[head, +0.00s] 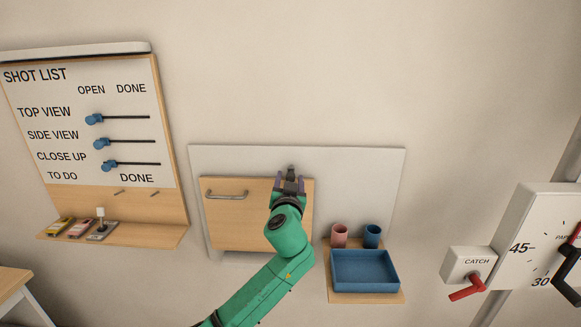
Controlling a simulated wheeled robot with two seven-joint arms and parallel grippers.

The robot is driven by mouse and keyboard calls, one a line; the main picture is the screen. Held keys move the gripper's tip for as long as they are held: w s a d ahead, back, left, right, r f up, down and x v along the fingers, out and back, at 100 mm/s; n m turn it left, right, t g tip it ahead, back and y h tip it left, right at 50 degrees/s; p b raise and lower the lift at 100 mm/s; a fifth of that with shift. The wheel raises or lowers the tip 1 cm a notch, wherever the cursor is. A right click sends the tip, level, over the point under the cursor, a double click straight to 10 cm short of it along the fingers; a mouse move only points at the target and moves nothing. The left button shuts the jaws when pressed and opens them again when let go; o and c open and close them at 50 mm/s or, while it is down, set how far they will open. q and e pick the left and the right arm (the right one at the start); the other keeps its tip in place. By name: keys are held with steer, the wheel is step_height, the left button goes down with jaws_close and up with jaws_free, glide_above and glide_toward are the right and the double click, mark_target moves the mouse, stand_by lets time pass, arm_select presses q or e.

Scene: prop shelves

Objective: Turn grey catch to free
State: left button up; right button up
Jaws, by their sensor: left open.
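The small dark grey catch (291,170) sits at the top edge of a closed wooden flap (235,228) on a pale back panel. My left gripper (290,182) is at the catch, with its open fingers on either side of the catch's lower part. The top of the catch shows above the fingertips. I cannot tell whether the fingers touch it, and its lower part is hidden. My green left arm covers the right part of the flap. My right gripper is not in view.
The flap has a metal handle (227,194). To its right are a pink cup (339,235), a blue cup (372,235) and a blue tray (365,288). A box labelled CATCH (468,262) with a red lever (467,290) is further right. A shot list board (82,100) hangs left.

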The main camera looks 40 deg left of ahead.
mark_target(291, 172)
arm_select(q)
steer(key=x, duration=0.5)
steer(key=shift+w+f+p, duration=0.15)
steer(key=shift+f+p, duration=0.1)
steer(key=shift+p, duration=0.15)
steer(key=shift+r, duration=0.1)
jaws_close()
stand_by(0.8)
